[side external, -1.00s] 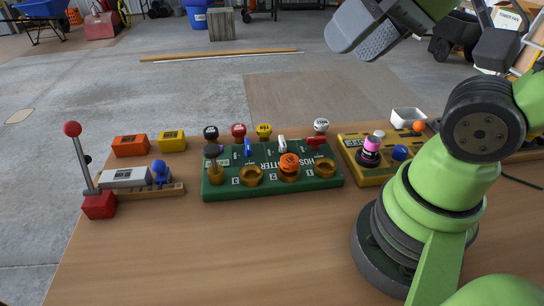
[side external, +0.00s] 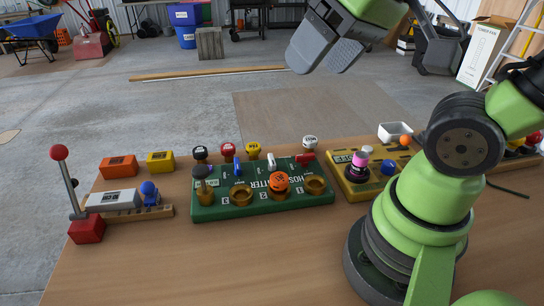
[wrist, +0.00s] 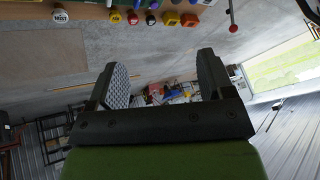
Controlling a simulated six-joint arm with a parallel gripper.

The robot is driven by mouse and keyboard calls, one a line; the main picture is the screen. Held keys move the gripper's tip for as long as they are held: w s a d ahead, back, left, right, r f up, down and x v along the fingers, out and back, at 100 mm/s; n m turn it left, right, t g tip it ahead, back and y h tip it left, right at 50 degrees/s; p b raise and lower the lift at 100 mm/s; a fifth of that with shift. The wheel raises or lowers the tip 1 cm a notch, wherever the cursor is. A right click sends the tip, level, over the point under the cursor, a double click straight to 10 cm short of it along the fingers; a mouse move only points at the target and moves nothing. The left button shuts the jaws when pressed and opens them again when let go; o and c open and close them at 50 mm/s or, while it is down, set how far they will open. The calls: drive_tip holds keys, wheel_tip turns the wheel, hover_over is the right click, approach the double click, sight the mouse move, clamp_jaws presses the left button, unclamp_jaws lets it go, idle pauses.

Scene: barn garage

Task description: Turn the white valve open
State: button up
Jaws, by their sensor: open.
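The white valve handle (side external: 271,162) stands on the green manifold board (side external: 225,211), between a blue handle (side external: 237,168) and a red handle (side external: 305,160). It is small, so its exact angle is hard to tell. My gripper (side external: 322,55) is high above and apart from the board in the side view. In the wrist view my gripper (wrist: 165,75) is open, with nothing between its fingers. The white handle cannot be made out in the wrist view.
An orange knob (side external: 279,182) sits on the board, with several round-capped posts behind it. A yellow panel (side external: 348,190) stands to the right. A red-knobbed lever (side external: 60,153) and an orange block (side external: 118,166) are at left. The table front (side external: 200,265) is clear.

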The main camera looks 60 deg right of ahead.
drive_tip(key=w+d+f+n+g+h, duration=0.1)
drive_tip(key=w+d+f+n+g, duration=0.25)
drive_tip(key=w+f+n, duration=0.4)
drive_tip(key=n+g, duration=0.3)
drive_tip(key=n, duration=0.1)
hover_over(272, 159)
wheel_tip(272, 159, down, 8)
drive_tip(key=shift+d+f+h, duration=0.1)
drive_tip(key=shift+f+h, duration=0.2)
drive_tip(key=shift+f, duration=0.6)
wheel_tip(272, 159, down, 9)
drive_tip(key=shift+f, duration=0.1)
drive_tip(key=c, duration=0.9)
